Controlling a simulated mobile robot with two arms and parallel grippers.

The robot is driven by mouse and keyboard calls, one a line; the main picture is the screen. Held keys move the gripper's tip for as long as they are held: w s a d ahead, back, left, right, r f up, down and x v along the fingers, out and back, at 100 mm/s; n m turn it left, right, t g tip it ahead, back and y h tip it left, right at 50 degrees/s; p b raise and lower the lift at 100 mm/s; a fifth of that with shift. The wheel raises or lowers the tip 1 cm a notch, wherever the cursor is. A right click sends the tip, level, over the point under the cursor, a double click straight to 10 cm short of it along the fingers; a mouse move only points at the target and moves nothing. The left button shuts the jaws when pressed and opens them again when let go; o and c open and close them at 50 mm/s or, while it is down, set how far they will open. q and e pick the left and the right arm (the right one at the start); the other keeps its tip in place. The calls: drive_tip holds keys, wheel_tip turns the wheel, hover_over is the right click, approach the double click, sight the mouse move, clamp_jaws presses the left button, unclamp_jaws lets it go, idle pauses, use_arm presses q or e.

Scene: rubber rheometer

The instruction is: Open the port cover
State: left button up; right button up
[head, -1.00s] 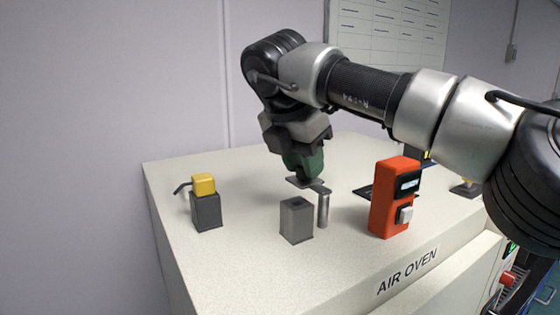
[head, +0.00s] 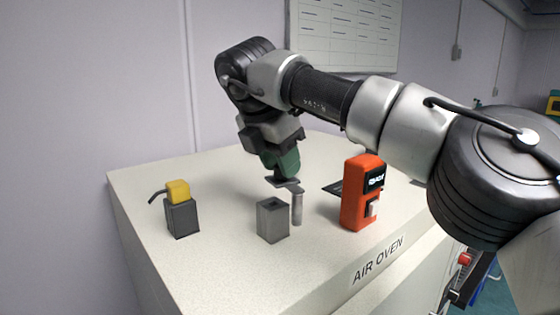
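A small grey block (head: 273,222) with a dark opening in its top stands on the white oven top in the head view. Beside it on the right is a thin metal post (head: 297,208). A thin dark flat plate (head: 289,184), which looks like the port cover, lies at the top of the post, away from the block's opening. My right gripper (head: 282,176) points down right at the plate and seems to touch it. Its fingertips are too small and dark to tell open from shut. My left gripper does not show.
A yellow-topped dark block (head: 181,214) stands at the left of the oven top (head: 215,270). A red device (head: 361,195) stands to the right of the post, with a dark flat item (head: 334,188) behind it. The front left of the top is clear.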

drive_tip(key=o, duration=0.3)
drive_tip(key=shift+o, duration=0.2)
drive_tip(key=p+v, duration=0.7)
drive_tip(key=v, duration=0.4)
drive_tip(key=shift+p, duration=0.35)
drive_tip(key=shift+w+f, duration=0.1)
drive_tip(key=shift+w, duration=0.05)
